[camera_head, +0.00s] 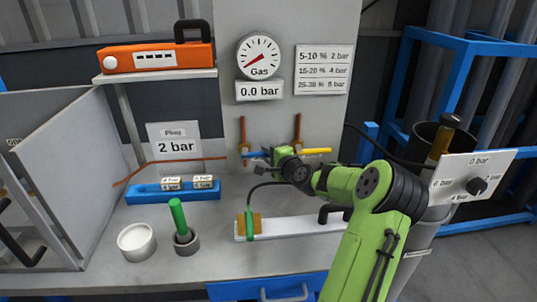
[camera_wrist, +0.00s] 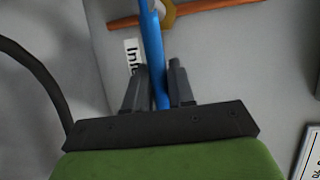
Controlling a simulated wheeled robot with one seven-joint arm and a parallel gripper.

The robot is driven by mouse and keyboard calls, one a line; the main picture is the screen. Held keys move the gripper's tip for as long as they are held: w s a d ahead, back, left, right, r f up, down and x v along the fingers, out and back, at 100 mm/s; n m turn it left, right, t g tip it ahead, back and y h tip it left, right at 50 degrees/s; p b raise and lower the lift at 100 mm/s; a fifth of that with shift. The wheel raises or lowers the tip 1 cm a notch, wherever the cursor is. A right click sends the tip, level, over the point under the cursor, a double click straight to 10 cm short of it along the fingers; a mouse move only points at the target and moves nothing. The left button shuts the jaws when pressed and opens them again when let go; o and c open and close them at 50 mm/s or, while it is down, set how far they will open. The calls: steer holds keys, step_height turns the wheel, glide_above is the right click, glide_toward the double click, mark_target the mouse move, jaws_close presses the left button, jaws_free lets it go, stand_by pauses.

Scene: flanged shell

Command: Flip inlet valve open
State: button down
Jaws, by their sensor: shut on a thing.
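The blue inlet valve handle (camera_wrist: 152,45) runs between the two dark fingers of my gripper (camera_wrist: 157,85) in the wrist view, and the fingers are shut on it. A partly hidden label starting "Inl" (camera_wrist: 131,55) is beside it on the grey panel. In the head view the blue handle (camera_head: 251,155) lies roughly level below the left copper pipe (camera_head: 243,131), partly covered by my gripper (camera_head: 266,156). A yellow handle (camera_head: 317,151) lies roughly level below the right copper pipe (camera_head: 297,128); its label is mostly hidden.
The gas gauge (camera_head: 258,56) above has a 0.0 bar display (camera_head: 260,90). The bench holds a white cup (camera_head: 137,243), a green rod (camera_head: 178,215) in a grey holder and a blue rack (camera_head: 150,194). A knob panel (camera_head: 466,182) stands at right.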

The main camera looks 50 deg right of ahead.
steer(key=shift+w+a+r+n+g+h+p, duration=0.15)
steer(key=shift+r+n+g+p, duration=0.25)
steer(key=shift+r+n+p, duration=0.25)
steer(key=shift+a+r+n+g+h+p, duration=0.15)
steer(key=shift+r+n+g+p, duration=0.25)
steer(key=shift+r+n+p, duration=0.2)
steer(key=shift+w+a+r+n+g+h+p, duration=0.1)
steer(key=shift+w+r+n+g+h+p, duration=0.1)
steer(key=shift+r+n+g, duration=0.25)
steer(key=shift+w+a+r+n+g+h+p, duration=0.15)
steer(key=shift+r+n+h, duration=0.1)
steer(key=shift+n, duration=0.25)
steer(key=shift+w+a+r+n+g+h, duration=0.25)
steer(key=shift+a+r+n+g+h, duration=0.25)
steer(key=shift+n, duration=0.4)
steer(key=w+a+r+n+g+h, duration=0.1)
steer(key=a+n+b, duration=0.1)
steer(key=n, duration=0.1)
steer(key=shift+w+r+g+h, duration=0.35)
steer(key=shift+w+g, duration=0.05)
steer(key=shift+w+a+r+n+g+h+b, duration=0.1)
steer(key=shift+w+a+n+g+h+b, duration=0.25)
steer(key=shift+n, duration=0.3)
steer(key=shift+w+a+r+n+g+h+b, duration=0.1)
steer(key=shift+w+a+n+g+h+b, duration=0.25)
steer(key=shift+n, duration=0.3)
